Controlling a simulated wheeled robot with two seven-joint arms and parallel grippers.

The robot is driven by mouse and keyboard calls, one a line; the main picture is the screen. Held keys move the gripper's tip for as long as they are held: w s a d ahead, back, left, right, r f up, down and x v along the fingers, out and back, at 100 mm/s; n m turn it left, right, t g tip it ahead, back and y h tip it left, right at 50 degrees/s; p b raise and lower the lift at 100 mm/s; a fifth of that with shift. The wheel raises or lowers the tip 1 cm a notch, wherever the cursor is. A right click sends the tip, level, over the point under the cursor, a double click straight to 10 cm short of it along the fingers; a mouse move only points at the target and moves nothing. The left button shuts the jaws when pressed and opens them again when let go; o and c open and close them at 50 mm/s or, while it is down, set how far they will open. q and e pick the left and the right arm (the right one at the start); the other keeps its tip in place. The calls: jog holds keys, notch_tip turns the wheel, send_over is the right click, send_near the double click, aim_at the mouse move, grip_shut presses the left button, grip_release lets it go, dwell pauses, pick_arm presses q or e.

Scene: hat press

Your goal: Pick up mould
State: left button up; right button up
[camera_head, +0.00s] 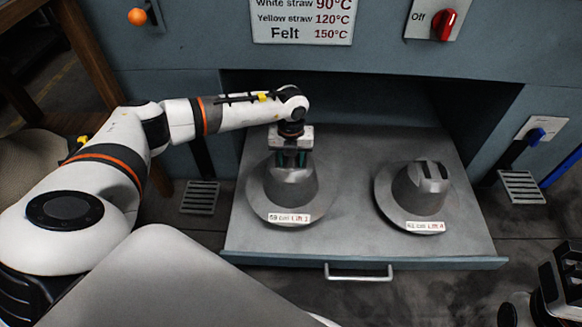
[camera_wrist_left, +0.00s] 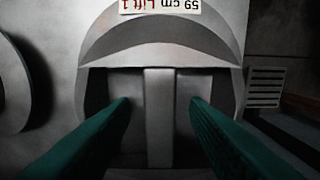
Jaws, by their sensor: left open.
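A grey hat-shaped mould (camera_head: 287,187) labelled "59 cm" stands on the left of the pulled-out drawer (camera_head: 345,240). Its top and upside-down label show in the left wrist view, with an upright bar (camera_wrist_left: 159,120) between two recesses. My left gripper (camera_head: 291,160) points down onto this mould. Its teal fingers (camera_wrist_left: 160,106) are open, one on each side of the bar, with visible gaps. A second grey mould (camera_head: 420,190) with a slotted top stands on the right of the drawer. My right gripper (camera_head: 560,283) is partly cut off at the lower right edge; its jaws are unclear.
The drawer handle (camera_head: 358,277) faces me. The press front above carries a temperature sign (camera_head: 302,20) and a red knob (camera_head: 444,24) at "Off". Drawer space between the moulds is clear.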

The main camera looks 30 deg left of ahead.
pick_arm(q)
grip_shut()
jog(key=shift+w+r, duration=0.1)
jog(key=shift+r, duration=0.05)
